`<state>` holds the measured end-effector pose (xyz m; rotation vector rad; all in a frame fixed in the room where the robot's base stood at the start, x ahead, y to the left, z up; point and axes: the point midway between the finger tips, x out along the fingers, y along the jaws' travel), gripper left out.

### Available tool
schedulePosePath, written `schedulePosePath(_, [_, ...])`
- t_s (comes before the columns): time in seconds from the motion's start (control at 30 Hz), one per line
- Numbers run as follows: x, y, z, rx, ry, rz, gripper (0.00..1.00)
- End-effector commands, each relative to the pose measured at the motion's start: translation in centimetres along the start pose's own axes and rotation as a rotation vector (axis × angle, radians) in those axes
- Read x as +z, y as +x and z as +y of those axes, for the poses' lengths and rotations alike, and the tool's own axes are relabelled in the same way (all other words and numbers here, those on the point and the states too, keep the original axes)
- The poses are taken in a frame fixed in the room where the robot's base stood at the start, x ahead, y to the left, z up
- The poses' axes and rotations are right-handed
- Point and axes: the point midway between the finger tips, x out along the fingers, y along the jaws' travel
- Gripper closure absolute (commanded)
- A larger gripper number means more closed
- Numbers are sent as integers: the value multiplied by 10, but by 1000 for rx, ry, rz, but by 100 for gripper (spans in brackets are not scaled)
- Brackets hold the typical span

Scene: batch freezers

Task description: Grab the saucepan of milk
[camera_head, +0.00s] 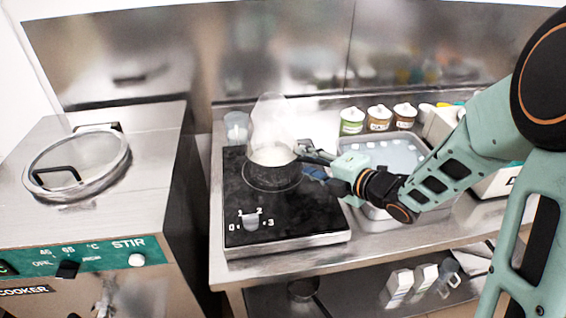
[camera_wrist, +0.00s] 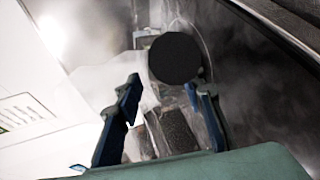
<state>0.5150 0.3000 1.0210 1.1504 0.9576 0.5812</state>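The saucepan (camera_head: 272,176) stands upright on the black hob (camera_head: 290,212), with pale milk (camera_head: 272,155) inside and whitish vapour above it. My gripper (camera_head: 312,160) is at the pan's right side, where the handle is mostly hidden by the fingers. In the wrist view my gripper's two blue fingers (camera_wrist: 165,112) are spread apart. A dark round shape (camera_wrist: 175,58) and a dark grey bar (camera_wrist: 172,132) show between or beyond them. I cannot tell whether the fingers touch the handle.
A clear jug (camera_head: 237,127) stands behind the hob's left corner. Several lidded jars (camera_head: 379,118) line the back. A metal tray (camera_head: 385,152) lies under my arm. The cooker (camera_head: 100,190) with a round lid stands at left.

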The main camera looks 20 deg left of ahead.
Motion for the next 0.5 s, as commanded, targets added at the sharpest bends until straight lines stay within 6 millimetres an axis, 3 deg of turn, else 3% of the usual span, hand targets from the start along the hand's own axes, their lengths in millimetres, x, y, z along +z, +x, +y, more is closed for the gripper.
schedulePosePath(0.13, [-1, 15, 0, -1, 0, 2, 64])
schedulePosePath(0.4, [0, 17, 0, -1, 1, 0, 64])
schedulePosePath(0.5, [0, 17, 0, -1, 0, 0, 74])
